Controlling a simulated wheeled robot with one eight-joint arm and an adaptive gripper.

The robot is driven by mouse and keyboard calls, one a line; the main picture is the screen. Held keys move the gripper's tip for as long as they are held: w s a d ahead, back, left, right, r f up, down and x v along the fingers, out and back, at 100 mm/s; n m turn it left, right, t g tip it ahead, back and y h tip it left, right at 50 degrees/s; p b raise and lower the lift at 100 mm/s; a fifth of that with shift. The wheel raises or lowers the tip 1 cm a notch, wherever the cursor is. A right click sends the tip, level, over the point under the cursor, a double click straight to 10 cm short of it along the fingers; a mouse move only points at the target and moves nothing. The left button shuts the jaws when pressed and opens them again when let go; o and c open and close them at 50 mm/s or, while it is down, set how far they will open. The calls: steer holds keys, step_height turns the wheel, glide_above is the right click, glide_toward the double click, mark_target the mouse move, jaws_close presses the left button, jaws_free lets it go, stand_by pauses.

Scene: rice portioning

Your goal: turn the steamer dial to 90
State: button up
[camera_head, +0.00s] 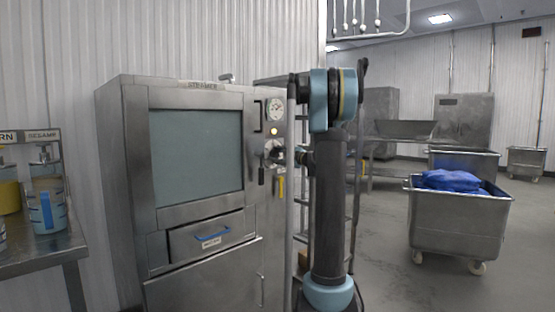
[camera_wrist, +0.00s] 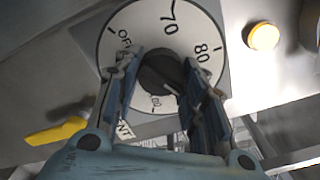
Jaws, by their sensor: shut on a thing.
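The steamer (camera_head: 185,88) stands at the left centre in the head view, its glass door closed. Its dial (camera_wrist: 205,28) fills the top of the wrist view: a white disc with black marks, among them OFF, 70 and 80. A dark knob (camera_wrist: 158,72) sits at its middle. My gripper (camera_wrist: 160,66) has its two fingers on either side of the knob, shut on it. In the head view my gripper (camera_head: 277,152) is at the steamer's right-hand panel, small and partly hidden. I cannot tell which number the knob points to.
Above the dial are a lit lamp (camera_head: 273,131) and a round gauge (camera_head: 275,110). A yellow handle (camera_head: 281,187) hangs below it. A side table (camera_head: 40,258) with containers stands at the left. A metal cart (camera_head: 460,230) with blue cloth stands on the open floor at the right.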

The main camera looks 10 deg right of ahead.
steer(key=o, duration=1.1)
steer(key=shift+c, duration=0.2)
steer(key=shift+s+d, duration=0.1)
steer(key=v, duration=1.1)
steer(key=shift+s+d, duration=0.2)
steer(key=shift+s, duration=0.05)
steer(key=shift+f, duration=0.1)
